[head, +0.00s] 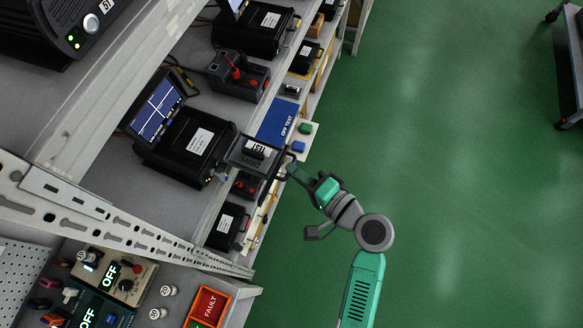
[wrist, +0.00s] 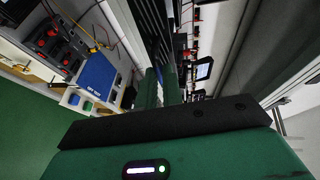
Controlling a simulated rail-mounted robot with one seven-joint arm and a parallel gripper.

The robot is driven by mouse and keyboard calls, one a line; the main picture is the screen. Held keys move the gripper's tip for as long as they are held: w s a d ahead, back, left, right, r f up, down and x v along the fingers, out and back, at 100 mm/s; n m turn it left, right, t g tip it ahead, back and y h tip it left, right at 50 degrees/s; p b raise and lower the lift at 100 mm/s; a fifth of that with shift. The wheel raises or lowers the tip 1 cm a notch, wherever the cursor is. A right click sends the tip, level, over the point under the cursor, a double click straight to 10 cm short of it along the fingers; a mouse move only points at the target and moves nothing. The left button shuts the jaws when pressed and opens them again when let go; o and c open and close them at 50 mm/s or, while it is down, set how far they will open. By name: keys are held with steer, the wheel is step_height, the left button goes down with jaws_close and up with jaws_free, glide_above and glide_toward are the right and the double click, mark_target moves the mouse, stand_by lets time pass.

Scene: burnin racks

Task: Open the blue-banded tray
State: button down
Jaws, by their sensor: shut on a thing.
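My gripper (head: 286,165) is at the shelf's front edge in the head view, at the right end of a grey box (head: 246,155) with a dark numbered label. It is shut on the front of this box; the exact contact is small and partly hidden. I cannot make out a blue band on the box, so I cannot tell whether it is the blue-banded tray. A flat blue "OFF TEST" area (head: 272,125) lies on the shelf just beyond it, and also shows in the wrist view (wrist: 97,74). My dark and green gripper parts fill the wrist view's lower half.
A black case (head: 187,142) with a tilted screen (head: 157,108) stands left of the grey box. A metal rack beam (head: 110,220) crosses the lower left.

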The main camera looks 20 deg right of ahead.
steer(key=c, duration=1.5)
jaws_free()
steer(key=shift+c, duration=0.2)
steer(key=v, duration=0.7)
steer(key=shift+s+d+b, duration=0.2)
steer(key=shift+s+b, duration=0.15)
steer(key=w+a+r+n+t+h+p, duration=0.1)
steer(key=w+a+r+n+p, duration=0.2)
steer(key=r, duration=0.8)
steer(key=w+a+r+n+t+h+p, duration=0.15)
steer(key=w+r, duration=0.35)
steer(key=r, duration=0.6)
steer(key=w+a+r+n+t+h+p, duration=0.1)
steer(key=w+a+r+n+h+p, duration=0.2)
steer(key=r, duration=0.7)
steer(key=s+a+r+n+t+p, duration=0.1)
steer(key=s+a+r+t, duration=0.1)
steer(key=r, duration=0.7)
steer(key=s+a+r+n+t+h+p, duration=0.1)
steer(key=s+a+r+t, duration=0.1)
steer(key=r, duration=0.8)
steer(key=s+a+r+n+t+p, duration=0.1)
steer(key=s+a+r+n+t, duration=0.1)
steer(key=r, duration=0.7)
steer(key=shift+s+a+r+t+p, duration=0.3)
steer(key=shift+s+a+r+t, duration=0.15)
steer(key=shift+s+t, duration=0.4)
